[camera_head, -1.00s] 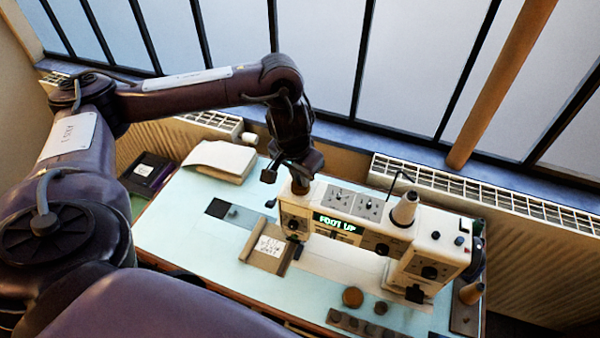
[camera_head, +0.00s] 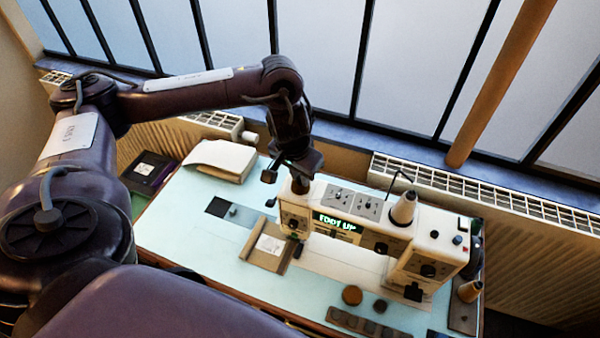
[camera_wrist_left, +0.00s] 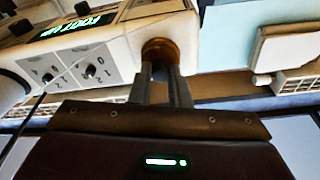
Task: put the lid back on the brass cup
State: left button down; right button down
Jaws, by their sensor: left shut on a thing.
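My left gripper (camera_head: 299,178) is over the left end of the sewing machine, pointing down. A round brass-coloured piece (camera_head: 300,187) sits right under its fingertips, at the top of the machine's left end. In the left wrist view the gripper (camera_wrist_left: 161,74) has its two fingers close together, shut on the small top part of the brass lid (camera_wrist_left: 160,50). The fingers and wrist hide much of it. I cannot clearly tell the lid from the brass cup below it, nor whether they touch. My right gripper is not in view.
The cream sewing machine (camera_head: 343,206) stands on a pale blue table (camera_head: 190,232), with a thread cone (camera_head: 404,207) on top. A pale folded stack (camera_head: 220,160) is at the back left.

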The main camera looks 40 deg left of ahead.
pick_arm(q)
jog(key=c, duration=0.8)
grip_release()
notch_tip(320, 180, up, 5)
jog(key=p, duration=0.5)
jog(key=shift+f+p, duration=0.1)
jog(key=shift+p, duration=0.2)
jog(key=shift+r, duration=1.1)
jog(key=shift+c, duration=0.2)
